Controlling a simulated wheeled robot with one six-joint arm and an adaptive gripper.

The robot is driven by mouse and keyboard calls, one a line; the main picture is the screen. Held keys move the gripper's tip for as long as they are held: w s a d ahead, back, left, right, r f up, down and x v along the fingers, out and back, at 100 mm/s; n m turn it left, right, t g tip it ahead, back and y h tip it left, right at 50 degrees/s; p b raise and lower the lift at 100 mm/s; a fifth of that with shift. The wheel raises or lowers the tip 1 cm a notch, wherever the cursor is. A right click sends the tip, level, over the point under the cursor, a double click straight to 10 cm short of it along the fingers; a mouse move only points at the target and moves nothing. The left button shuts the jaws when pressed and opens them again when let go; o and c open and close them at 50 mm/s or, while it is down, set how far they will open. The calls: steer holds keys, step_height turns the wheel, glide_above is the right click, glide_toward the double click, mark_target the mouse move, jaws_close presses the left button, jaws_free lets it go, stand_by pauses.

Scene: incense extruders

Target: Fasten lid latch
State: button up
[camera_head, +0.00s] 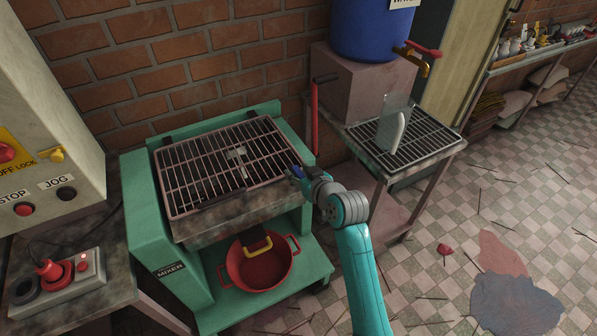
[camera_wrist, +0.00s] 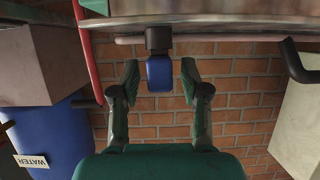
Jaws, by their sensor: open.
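The lid is a wire grille (camera_head: 200,160) lying closed over the trough of the green mixer (camera_head: 170,240). A blue latch grip (camera_wrist: 159,74) on a dark stem hangs from the rim in the wrist view. A small blue patch, apparently this latch (camera_head: 296,172), shows at the lid's right side in the head view. My gripper (camera_head: 304,175) is at that side of the mixer. In the wrist view my gripper (camera_wrist: 161,80) is open, with one finger on each side of the blue grip and a gap on both sides. The latch's catch is not clearly visible.
A red pot (camera_head: 262,268) stands under the trough, below a yellow-and-black handle (camera_head: 257,246). A red lever (camera_head: 314,118) rises behind my gripper. A rack table (camera_head: 455,145) and a blue water barrel (camera_head: 372,30) stand to the right. A control box (camera_head: 60,120) is at left.

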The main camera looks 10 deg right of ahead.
steer(key=v, duration=1.1)
steer(key=shift+s, duration=0.25)
steer(key=shift+d+r, duration=0.1)
